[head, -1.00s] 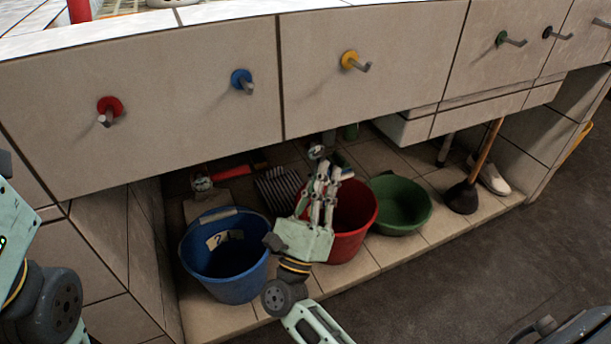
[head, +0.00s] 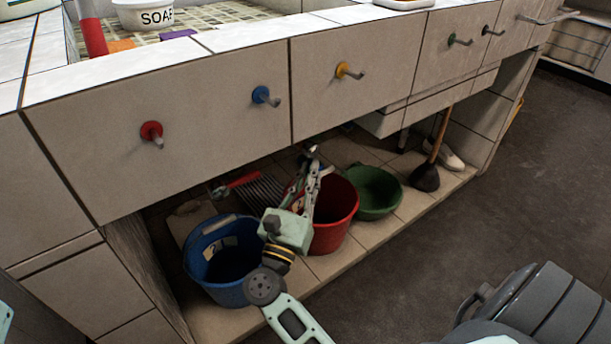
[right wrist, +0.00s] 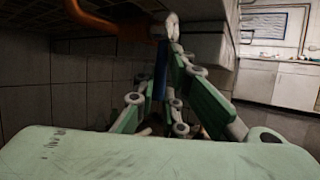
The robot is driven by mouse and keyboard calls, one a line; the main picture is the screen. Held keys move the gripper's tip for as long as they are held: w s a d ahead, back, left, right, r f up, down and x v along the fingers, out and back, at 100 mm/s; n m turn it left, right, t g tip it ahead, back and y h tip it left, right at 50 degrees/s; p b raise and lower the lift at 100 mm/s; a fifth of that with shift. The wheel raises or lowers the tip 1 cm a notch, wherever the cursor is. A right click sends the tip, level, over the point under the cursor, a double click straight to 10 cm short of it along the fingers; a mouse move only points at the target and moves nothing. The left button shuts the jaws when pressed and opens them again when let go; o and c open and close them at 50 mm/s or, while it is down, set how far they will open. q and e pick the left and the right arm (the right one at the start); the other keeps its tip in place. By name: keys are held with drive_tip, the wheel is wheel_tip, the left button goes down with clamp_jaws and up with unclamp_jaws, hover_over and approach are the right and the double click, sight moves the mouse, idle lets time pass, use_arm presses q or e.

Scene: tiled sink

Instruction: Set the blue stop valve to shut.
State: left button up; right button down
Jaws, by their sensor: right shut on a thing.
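The blue stop valve's lever (right wrist: 160,72) shows as a blue strip between the fingers in the right wrist view, below an orange-brown pipe (right wrist: 105,24). In the head view, my right gripper (head: 313,164) is under the sink counter, above the red bucket, with its fingers close together. It is shut on the blue lever. The fingers hide most of the valve, and the lever's exact angle is hard to tell.
A blue bucket (head: 222,289), red bucket (head: 338,225) and green basin (head: 375,196) stand below. A red lever (head: 243,180) is further left under the counter. Coloured hooks, including a blue one (head: 262,95), stick out of the tiled front. A plunger (head: 426,176) stands at right.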

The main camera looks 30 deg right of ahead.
drive_tip(key=c, duration=1.8)
unclamp_jaws()
